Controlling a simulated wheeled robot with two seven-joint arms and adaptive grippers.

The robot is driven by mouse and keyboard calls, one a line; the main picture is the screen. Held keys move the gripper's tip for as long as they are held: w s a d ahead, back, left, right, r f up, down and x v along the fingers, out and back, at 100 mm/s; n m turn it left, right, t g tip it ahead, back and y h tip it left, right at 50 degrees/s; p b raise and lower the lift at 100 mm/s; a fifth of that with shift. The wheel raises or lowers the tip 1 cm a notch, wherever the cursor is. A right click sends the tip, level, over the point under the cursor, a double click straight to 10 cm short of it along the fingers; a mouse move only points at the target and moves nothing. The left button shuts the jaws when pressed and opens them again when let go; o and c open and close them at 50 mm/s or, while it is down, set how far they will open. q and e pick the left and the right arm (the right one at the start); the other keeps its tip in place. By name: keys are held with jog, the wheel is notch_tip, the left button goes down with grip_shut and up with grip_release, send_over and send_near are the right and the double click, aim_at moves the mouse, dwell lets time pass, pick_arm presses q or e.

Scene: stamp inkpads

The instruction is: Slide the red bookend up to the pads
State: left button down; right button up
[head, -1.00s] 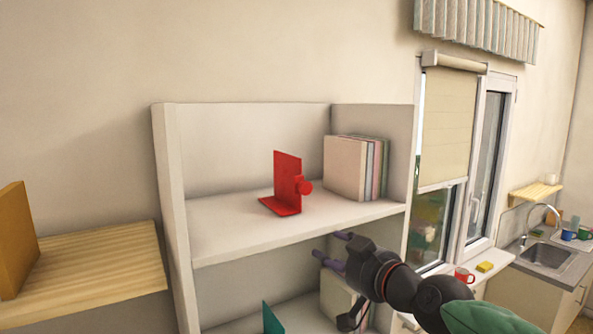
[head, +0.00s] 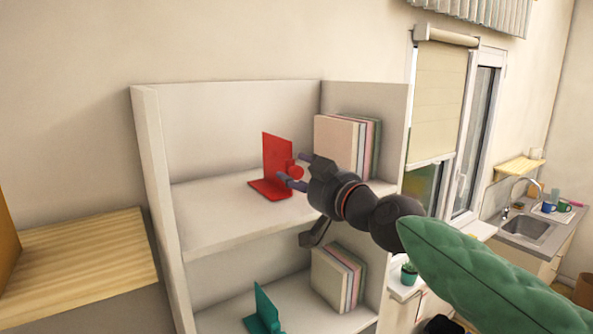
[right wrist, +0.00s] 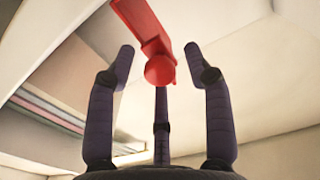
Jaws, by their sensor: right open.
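The red bookend (head: 275,162) stands upright on the upper shelf, its flat foot pointing left and a round red knob (head: 297,172) on its right side. The pads (head: 337,143), a row of upright slabs in pale colours, stand to its right against the shelf's right wall, with a gap between. My right gripper (head: 293,167) is open, its fingertips at the knob. In the right wrist view the knob (right wrist: 160,70) shows between the spread fingers; I cannot tell whether they touch it. My left gripper is not in view.
The lower shelf holds a teal bookend (head: 264,315) and another row of slabs (head: 337,275). The upper shelf board (head: 220,215) is bare left of the red bookend. A wooden top (head: 80,255) lies at the left, and a window and sink (head: 525,230) at the right.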

jog(key=shift+w+a, duration=0.4)
jog(key=shift+w, duration=0.2)
jog(key=shift+s+d, duration=0.1)
grip_shut()
jog(key=w+d+b, duration=0.2)
jog(key=d+b, duration=0.1)
jog(key=w+d+b, duration=0.1)
jog(key=b, duration=0.1)
jog(key=shift+d+f, duration=0.15)
jog(key=shift+d, duration=0.05)
jog(key=w+d+b, duration=0.1)
jog(key=d, duration=0.1)
jog(key=w+d+b, duration=0.1)
jog(key=w+d, duration=0.1)
jog(key=shift+d, duration=0.2)
jog(key=shift+w+d, duration=0.2)
jog(key=shift+d, duration=0.15)
jog(key=shift+r, duration=0.2)
grip_release()
jog(key=shift+a, duration=0.1)
